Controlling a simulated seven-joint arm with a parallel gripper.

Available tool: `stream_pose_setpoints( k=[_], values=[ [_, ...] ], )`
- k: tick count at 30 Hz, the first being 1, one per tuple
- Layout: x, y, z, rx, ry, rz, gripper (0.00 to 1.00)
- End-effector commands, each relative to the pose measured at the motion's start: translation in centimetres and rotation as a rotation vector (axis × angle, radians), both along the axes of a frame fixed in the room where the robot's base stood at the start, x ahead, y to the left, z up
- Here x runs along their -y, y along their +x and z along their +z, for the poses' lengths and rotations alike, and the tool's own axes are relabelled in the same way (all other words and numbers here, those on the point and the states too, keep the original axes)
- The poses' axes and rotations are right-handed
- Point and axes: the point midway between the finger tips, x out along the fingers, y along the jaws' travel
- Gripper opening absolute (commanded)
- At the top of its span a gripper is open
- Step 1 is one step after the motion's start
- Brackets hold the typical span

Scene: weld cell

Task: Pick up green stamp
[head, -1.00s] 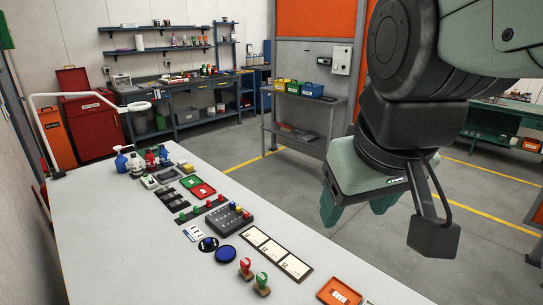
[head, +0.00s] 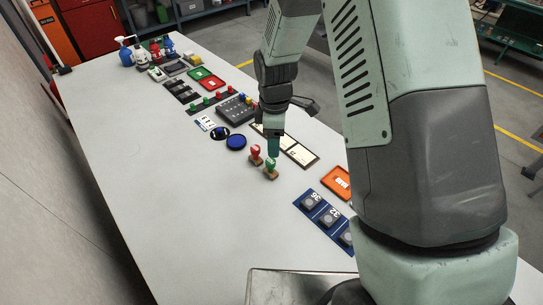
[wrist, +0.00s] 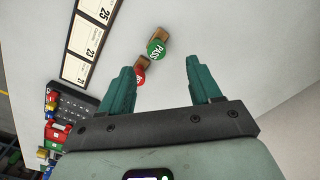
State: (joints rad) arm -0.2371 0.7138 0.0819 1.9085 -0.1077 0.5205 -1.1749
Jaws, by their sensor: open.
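The green stamp (head: 270,170) stands on the white table (head: 170,190), with a round green top and a wooden base. In the wrist view its green top (wrist: 155,48) reads "PASS" and lies ahead of my gripper (wrist: 159,64), in line with the gap between the fingers. The fingers are apart with nothing held. The red stamp (head: 256,153) stands close beside the green one; the left finger partly covers it in the wrist view (wrist: 140,73). In the head view my gripper (head: 274,150) is just above and behind the green stamp; the finger gap is not visible there.
A blue tray (head: 310,217) with several grey pieces and an orange tray (head: 338,183) lie to the right. The near left table is clear.

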Motion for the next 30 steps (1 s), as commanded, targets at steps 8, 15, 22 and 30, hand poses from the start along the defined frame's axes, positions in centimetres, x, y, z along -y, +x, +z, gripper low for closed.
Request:
stream_pose_setpoints(
  k=[8,15,22,30],
  values=[
    [-0.1,0.0,-4.3,-0.006,-0.002,0.007,0.63],
    [-0.3,0.1,-6.2,-0.004,-0.001,0.005,0.63],
    [-1.0,0.8,-9.6,-0.006,-0.003,0.004,0.63],
    [-1.0,0.8,-10.9,-0.002,-0.001,0.004,0.63]
  ],
)
